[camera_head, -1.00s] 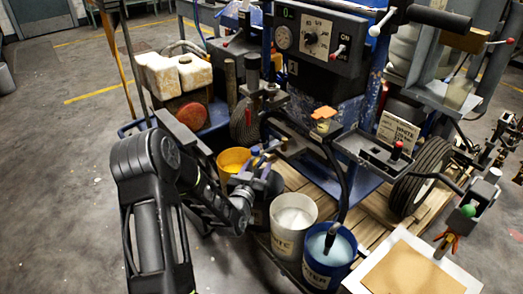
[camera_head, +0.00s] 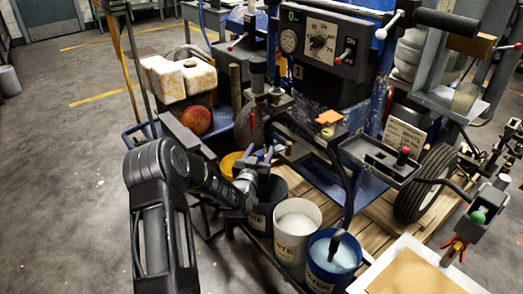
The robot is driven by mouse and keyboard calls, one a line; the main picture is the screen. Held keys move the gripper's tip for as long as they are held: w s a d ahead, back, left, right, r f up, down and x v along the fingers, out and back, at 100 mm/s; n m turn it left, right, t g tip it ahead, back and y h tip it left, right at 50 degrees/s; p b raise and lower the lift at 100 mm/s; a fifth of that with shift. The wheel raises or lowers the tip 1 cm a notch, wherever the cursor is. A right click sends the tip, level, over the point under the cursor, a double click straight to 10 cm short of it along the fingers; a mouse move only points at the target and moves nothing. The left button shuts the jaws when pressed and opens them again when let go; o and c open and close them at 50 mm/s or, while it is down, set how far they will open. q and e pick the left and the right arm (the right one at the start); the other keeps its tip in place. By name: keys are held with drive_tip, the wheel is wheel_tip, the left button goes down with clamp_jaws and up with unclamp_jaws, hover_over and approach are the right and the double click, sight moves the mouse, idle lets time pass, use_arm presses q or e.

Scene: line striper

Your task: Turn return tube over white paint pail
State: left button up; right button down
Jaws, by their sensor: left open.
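The return tube (camera_head: 346,190) is a black hose that arches down from the striper; its dark end hangs over the blue pail (camera_head: 327,275), which holds pale liquid. The white paint pail (camera_head: 290,251), off-white with whitish contents, stands just left of the blue pail, with no tube over it. My left gripper (camera_head: 260,153) is open, with bluish fingertips, beyond and left of the white pail and left of the tube. It appears empty and apart from the tube. My right gripper is out of view.
A dark pail (camera_head: 263,217) stands below my left gripper, with a yellow pail (camera_head: 229,162) behind. A dark tray with a red knob (camera_head: 403,156) juts out right of the tube. A cardboard-topped board (camera_head: 415,275) lies at front right. Open floor (camera_head: 60,190) is at left.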

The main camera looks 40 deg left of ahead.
use_arm(q)
drive_tip(key=shift+w+a, duration=0.25)
drive_tip(key=shift+w, duration=0.35)
clamp_jaws()
idle(1.1)
